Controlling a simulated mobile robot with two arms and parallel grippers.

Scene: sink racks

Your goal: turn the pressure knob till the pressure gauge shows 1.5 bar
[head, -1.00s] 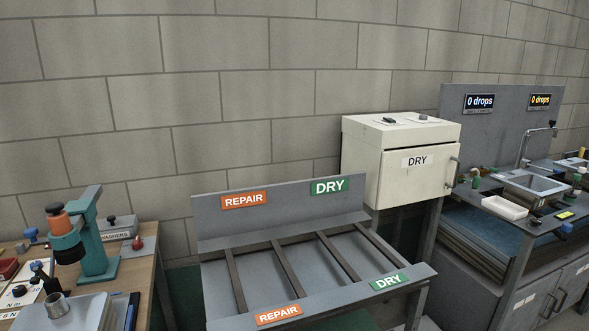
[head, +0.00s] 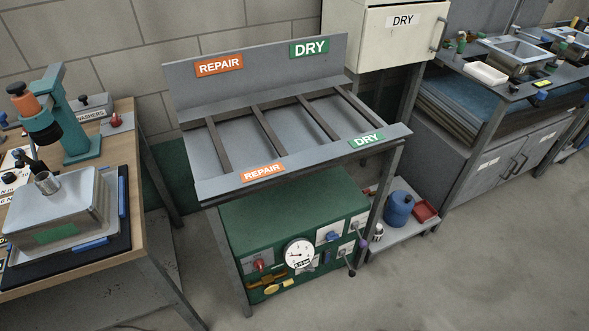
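A green cabinet (head: 290,205) stands low under the sloped grey rack. On its front panel is a round white pressure gauge (head: 299,254) with a dark needle and a small readout below, too small to read surely. A red knob (head: 259,265) sits left of the gauge. A blue knob (head: 331,237) and a purple knob (head: 362,244) sit to its right. I cannot tell from labels which is the pressure knob. Neither of my grippers is in view.
The grey rack (head: 290,165) with REPAIR and DRY signs overhangs the cabinet, its legs beside it. A wooden bench (head: 140,180) stands left. A low shelf with a blue canister (head: 399,208) stands right. The floor in front (head: 430,285) is clear.

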